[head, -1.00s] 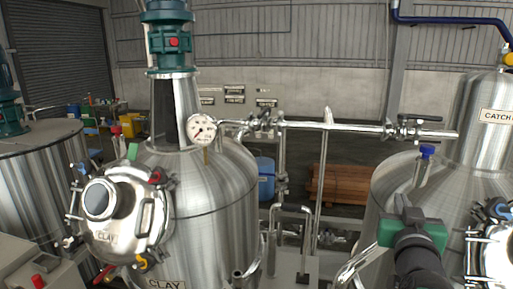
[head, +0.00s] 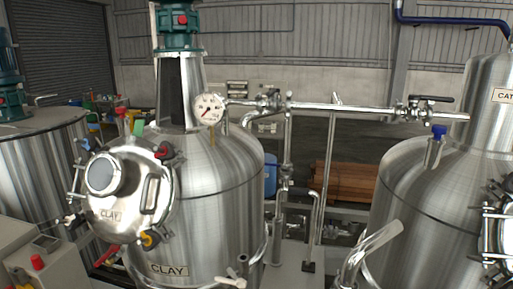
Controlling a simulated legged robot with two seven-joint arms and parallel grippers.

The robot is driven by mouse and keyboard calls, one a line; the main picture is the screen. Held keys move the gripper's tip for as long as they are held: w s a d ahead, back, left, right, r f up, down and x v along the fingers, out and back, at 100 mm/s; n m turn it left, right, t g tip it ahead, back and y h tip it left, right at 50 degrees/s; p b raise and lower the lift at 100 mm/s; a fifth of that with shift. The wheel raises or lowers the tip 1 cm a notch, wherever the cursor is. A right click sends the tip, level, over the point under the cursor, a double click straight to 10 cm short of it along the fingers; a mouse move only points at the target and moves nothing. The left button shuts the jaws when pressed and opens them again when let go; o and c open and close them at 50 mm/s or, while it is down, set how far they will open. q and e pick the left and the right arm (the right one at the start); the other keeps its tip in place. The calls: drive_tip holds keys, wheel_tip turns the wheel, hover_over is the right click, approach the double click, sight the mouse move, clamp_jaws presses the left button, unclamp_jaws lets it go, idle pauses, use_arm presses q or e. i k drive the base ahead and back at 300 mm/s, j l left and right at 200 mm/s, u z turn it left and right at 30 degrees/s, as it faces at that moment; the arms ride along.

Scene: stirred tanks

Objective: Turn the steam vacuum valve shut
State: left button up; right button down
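Neither of my grippers is in view. A metal pipe (head: 345,107) runs from the clay tank to the right tank. A valve with a black lever handle (head: 431,98) sits at the pipe's right end, its lever lying roughly along the pipe. Another valve cluster (head: 270,101) sits at the left end of the pipe, near the gauge. Small label plates (head: 237,88) show behind it, but their text is too small to read. I cannot tell which valve is the steam vacuum valve.
The steel clay tank (head: 215,195) carries a round pressure gauge (head: 208,108) and a hatch (head: 130,195). The right tank (head: 425,195) stands close. Thin upright pipes (head: 330,180) stand between them. A control box (head: 30,260) is at lower left. Stacked timber (head: 350,180) lies behind.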

sight(436, 98)
drive_tip(key=z, duration=1.75)
drive_tip(key=i+u, duration=0.25)
drive_tip(key=u, duration=0.15)
drive_tip(key=i+l+u, duration=0.15)
drive_tip(key=u, duration=0.25)
drive_tip(key=i, duration=0.1)
